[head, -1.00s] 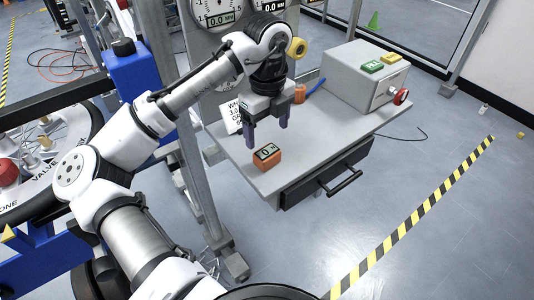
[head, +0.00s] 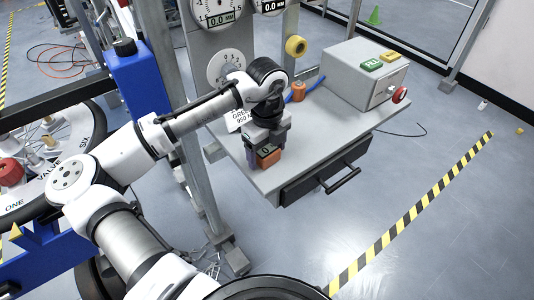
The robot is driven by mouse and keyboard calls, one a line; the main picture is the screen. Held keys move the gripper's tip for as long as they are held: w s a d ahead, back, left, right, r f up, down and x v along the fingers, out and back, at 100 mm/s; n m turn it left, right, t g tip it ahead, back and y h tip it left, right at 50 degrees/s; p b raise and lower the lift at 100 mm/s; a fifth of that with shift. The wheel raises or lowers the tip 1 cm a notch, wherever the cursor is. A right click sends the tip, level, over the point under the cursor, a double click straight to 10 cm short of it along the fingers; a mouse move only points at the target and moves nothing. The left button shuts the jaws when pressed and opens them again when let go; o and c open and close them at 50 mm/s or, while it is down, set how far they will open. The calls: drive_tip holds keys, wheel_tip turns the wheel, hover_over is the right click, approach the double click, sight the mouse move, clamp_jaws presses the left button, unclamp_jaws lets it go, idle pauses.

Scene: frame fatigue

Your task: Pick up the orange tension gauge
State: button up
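The orange tension gauge (head: 268,159) is a small orange block with a small display on top. It sits on the grey bench top (head: 310,150) near its front left edge. My gripper (head: 266,152) is lowered over it, pointing down, with a finger on the left and one on the right of the gauge. The gripper and wrist hide much of the gauge's top. I cannot tell whether the fingers touch its sides.
A grey control box (head: 358,75) with green and yellow buttons and a red knob (head: 399,95) stands at the bench's back right. A small orange cylinder (head: 298,91) and a blue item stand behind my gripper. A drawer (head: 325,175) is under the bench. A metal post (head: 190,140) rises at left.

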sight(267, 150)
drive_tip(key=c, duration=1)
drive_tip(key=shift+o, duration=0.2)
wheel_tip(267, 150, up, 20)
drive_tip(key=b, duration=0.1)
